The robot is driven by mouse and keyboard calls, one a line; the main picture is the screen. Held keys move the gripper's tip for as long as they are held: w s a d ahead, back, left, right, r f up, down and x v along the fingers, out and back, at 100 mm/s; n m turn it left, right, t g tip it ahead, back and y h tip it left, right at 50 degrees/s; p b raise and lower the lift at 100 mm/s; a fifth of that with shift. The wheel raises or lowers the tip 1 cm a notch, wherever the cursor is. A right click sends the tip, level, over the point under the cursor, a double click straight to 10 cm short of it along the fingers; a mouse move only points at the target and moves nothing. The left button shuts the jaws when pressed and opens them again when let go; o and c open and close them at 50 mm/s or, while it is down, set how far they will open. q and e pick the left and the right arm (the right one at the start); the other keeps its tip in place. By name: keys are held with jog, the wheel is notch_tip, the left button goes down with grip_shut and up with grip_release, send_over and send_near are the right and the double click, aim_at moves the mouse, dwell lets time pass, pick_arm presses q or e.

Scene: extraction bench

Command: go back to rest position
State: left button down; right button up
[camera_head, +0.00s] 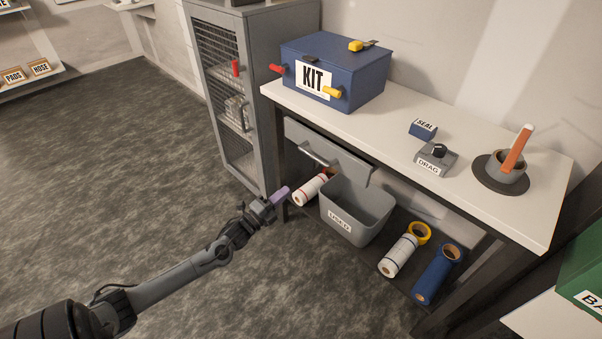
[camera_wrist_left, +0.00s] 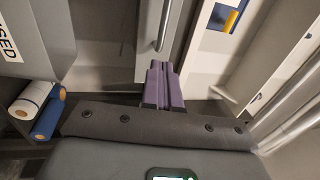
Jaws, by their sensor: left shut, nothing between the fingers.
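My left gripper (camera_head: 281,194) is shut and empty, its purple fingers together. It is in the air in front of the bench, left of the grey USED bin. The closed purple fingers also show in the left wrist view (camera_wrist_left: 164,84), with a drawer handle (camera_wrist_left: 165,26) beyond them. In the head view my left arm reaches in from the lower left. My right gripper is not in view.
The white bench (camera_head: 411,138) carries a blue KIT box (camera_head: 352,82), SEAL and DRAG blocks and a grey cup. The USED bin (camera_head: 367,228) and several rolls sit on its lower shelf. A mesh cabinet (camera_head: 262,135) stands left. The floor (camera_head: 110,170) at left is clear.

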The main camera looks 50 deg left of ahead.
pick_arm(q)
jog(key=s+d+r+n+g+p, duration=0.2)
jog(key=s+d+n+p, duration=0.15)
jog(key=d, duration=0.45)
jog(key=s+d+r+n+g+p, duration=0.1)
jog(key=s+d+n+g+p, duration=0.2)
jog(key=d, duration=0.5)
jog(key=s+d+r+n+g+p, duration=0.2)
jog(key=s+d+p, duration=0.2)
jog(key=d, duration=0.4)
jog(key=s+d+r+n+g+h+p, duration=0.1)
jog(key=s+d+r+n+g, duration=0.15)
jog(key=s+g, duration=0.35)
jog(key=s+d+r+n+g, duration=0.1)
jog(key=s+d+n+g, duration=0.25)
jog(key=s, duration=0.35)
notch_tip(320, 180, up, 37)
jog(key=p, duration=3.8)
jog(key=shift+s+r+n, duration=0.15)
jog(key=shift+s+n, duration=0.2)
jog(key=shift+n, duration=0.1)
jog(key=shift+a, duration=0.1)
